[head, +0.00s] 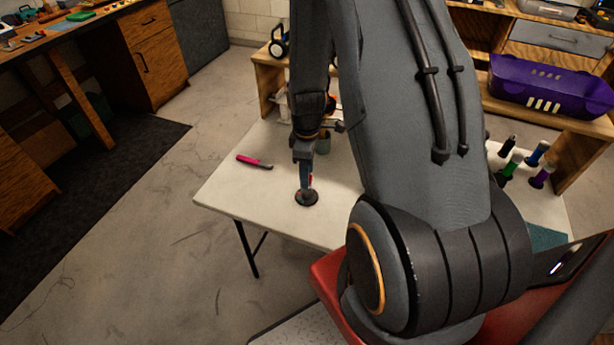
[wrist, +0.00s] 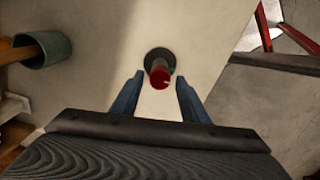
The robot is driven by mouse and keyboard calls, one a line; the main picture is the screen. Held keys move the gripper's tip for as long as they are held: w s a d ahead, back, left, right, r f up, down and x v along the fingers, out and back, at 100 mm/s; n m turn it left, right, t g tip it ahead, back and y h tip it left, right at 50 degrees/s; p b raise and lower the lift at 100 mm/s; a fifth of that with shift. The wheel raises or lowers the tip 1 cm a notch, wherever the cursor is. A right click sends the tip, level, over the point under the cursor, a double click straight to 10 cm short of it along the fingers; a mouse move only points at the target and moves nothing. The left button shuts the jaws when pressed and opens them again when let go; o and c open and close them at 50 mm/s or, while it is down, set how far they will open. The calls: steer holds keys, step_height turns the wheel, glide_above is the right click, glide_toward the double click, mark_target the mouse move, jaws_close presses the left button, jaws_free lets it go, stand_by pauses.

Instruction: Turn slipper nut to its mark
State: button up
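The slipper nut appears as a red knob (wrist: 160,76) with a small pale mark on its top edge. It stands on a round black base (wrist: 157,56), with a small green spot beside the knob. In the head view the black base (head: 306,199) sits on the white table, and only a sliver of red shows beside my gripper. My gripper (wrist: 158,98) points down over the knob, its two blue fingers apart on either side of it. Gaps show between the fingers and the knob. In the head view my gripper (head: 306,187) hides most of the knob.
A pink and black tool (head: 254,162) lies on the white table (head: 235,190) to the left. A teal cup (wrist: 45,48) holding a wooden handle stands nearby. Several coloured bottles (head: 512,163) and a purple car body (head: 550,88) are at the right. The table's front left is clear.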

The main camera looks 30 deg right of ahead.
steer(key=shift+r+p, duration=1.6)
steer(key=shift+r, duration=1.45)
